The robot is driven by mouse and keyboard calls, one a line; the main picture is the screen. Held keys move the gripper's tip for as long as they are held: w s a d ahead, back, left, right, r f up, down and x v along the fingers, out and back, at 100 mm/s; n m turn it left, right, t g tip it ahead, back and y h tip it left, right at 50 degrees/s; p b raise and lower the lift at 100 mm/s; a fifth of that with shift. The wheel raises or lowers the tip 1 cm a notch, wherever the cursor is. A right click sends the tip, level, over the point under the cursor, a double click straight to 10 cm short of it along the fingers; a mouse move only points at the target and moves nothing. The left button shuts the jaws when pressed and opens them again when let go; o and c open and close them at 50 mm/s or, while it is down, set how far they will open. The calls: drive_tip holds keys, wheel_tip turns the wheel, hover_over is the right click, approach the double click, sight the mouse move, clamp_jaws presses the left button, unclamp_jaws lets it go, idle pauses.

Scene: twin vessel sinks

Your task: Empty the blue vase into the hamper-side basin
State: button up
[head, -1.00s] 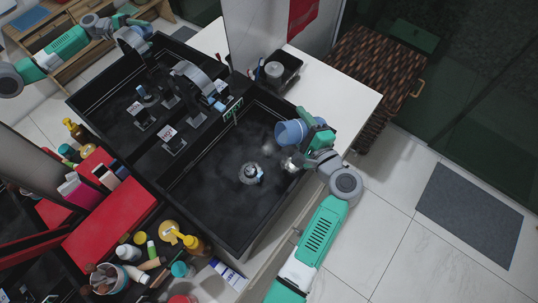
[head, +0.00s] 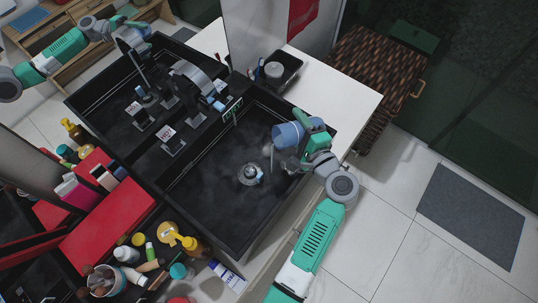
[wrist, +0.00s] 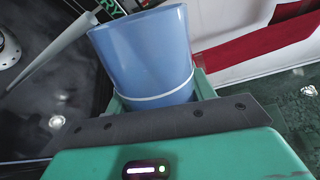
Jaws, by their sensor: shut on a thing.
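The blue vase (head: 287,135) is tilted over the black basin nearer the hamper (head: 190,200), close to its right wall, with its mouth to the left. My gripper (head: 308,137) is shut around it; the wrist view shows the vase (wrist: 145,45) between the green jaws (wrist: 158,98), with a pale band near them. A grey, blurry streak (head: 268,155) shows below the vase's mouth; I cannot tell for sure if it is liquid. The basin's round drain (head: 250,174) lies left of the vase. The vase's inside is hidden.
The woven brown hamper (head: 370,75) stands at the back right. A black tray (head: 275,72) sits on the white counter (head: 335,85) behind the basin. Bottles and jars crowd the front left, near a red box (head: 105,225). The second basin (head: 110,105) lies further left.

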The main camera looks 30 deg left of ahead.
drive_tip(key=shift+s+a+f+n+b, duration=0.1)
drive_tip(key=shift+s+a+n+b, duration=0.15)
drive_tip(key=shift+n+b, duration=0.05)
idle(0.4)
drive_tip(key=shift+s+f+n+b, duration=0.1)
drive_tip(key=shift+f+n+b, duration=0.15)
drive_tip(key=shift+n+b, duration=0.6)
idle(0.5)
drive_tip(key=shift+s+a+r+n, duration=0.15)
drive_tip(key=shift+r+n, duration=0.25)
drive_tip(key=shift+n, duration=0.05)
idle(0.5)
